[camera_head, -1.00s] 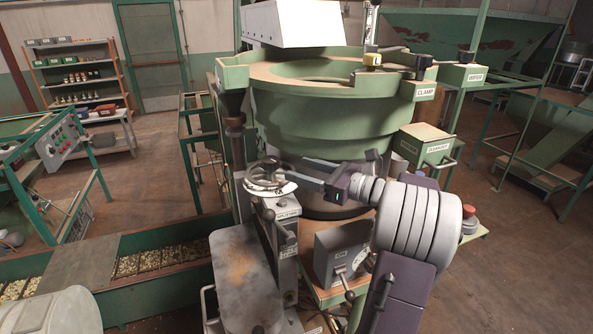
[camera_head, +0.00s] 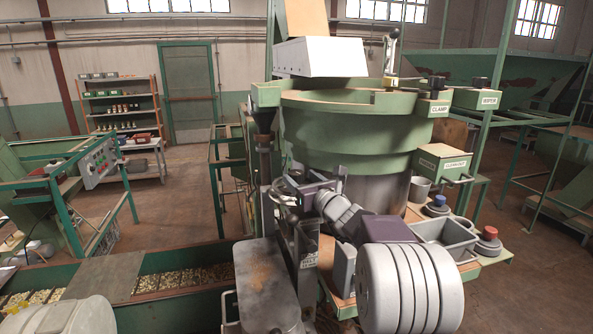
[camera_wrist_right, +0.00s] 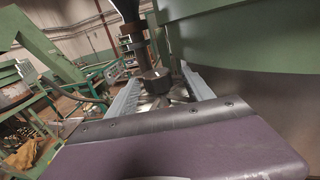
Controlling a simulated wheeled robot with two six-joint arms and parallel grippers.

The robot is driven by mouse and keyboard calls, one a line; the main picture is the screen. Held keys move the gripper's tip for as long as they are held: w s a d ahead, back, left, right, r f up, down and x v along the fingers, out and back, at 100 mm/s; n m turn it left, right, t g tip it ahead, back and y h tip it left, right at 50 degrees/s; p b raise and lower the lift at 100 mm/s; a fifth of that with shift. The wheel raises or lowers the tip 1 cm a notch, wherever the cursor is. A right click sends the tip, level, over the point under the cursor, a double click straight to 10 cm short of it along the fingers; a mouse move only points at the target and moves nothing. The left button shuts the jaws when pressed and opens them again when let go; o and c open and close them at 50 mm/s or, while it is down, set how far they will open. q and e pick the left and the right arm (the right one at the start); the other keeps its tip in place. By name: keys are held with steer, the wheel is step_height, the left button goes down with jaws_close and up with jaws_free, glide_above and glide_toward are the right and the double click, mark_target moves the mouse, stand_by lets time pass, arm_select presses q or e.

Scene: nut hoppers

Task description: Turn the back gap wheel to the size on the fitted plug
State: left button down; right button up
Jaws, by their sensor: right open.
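The gap wheel (camera_head: 281,192), a small handwheel on a post in front of the green bowl machine (camera_head: 345,125), is partly hidden by my right gripper (camera_head: 287,187) in the head view. In the right wrist view, a dark round hub (camera_wrist_right: 155,82) with shiny metal beneath it lies between the two pale grey fingers of the right gripper (camera_wrist_right: 160,92). These fingers are apart, one on each side of the hub; I cannot tell whether they touch anything. Any size mark on the wheel or fitted plug is unreadable. My left gripper is out of view.
The bowl wall rises close beside the gripper. A grey tray (camera_head: 447,238), a blue-topped piece (camera_head: 438,203) and a red-topped piece (camera_head: 488,243) stand at the right. A green box (camera_head: 443,163) is above them. A nut trough (camera_head: 185,280) runs along the lower left.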

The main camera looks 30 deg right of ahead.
mark_target(297, 171)
steer(key=shift+w+a+r+p, duration=0.2)
steer(key=shift+w+p, duration=0.1)
steer(key=shift+w, duration=0.25)
steer(key=shift+w+a+r+p, duration=0.15)
steer(key=shift+w+r+p, duration=0.1)
steer(key=shift+w, duration=0.25)
steer(key=shift+w+f, duration=0.1)
steer(key=shift+w, duration=0.15)
steer(key=shift+w+d+f, duration=0.25)
steer(key=shift+w+d, duration=0.05)
steer(key=shift+d, duration=0.1)
steer(key=shift+a, duration=0.2)
jaws_close()
steer(key=shift+d+r+n+y+p, duration=0.1)
steer(key=shift+r+n+y+p, duration=0.15)
steer(key=shift+y, duration=0.25)
steer(key=shift+d+r+n+y+p, duration=0.1)
steer(key=shift+n+y+p, duration=0.1)
steer(key=shift+n+y, duration=0.25)
steer(key=n+y+p, duration=0.1)
steer(key=y+p, duration=0.1)
steer(key=y, duration=0.1)
steer(key=shift+r+n, duration=0.2)
steer(key=shift+n, duration=0.2)
steer(key=shift+f+n+g+y+p, duration=0.1)
steer(key=shift+n+g+y+p, duration=0.2)
steer(key=shift+n+y+p, duration=0.4)
steer(key=shift+a+f+y, duration=0.1)
steer(key=shift+f+y, duration=0.15)
steer(key=shift+y, duration=0.3)
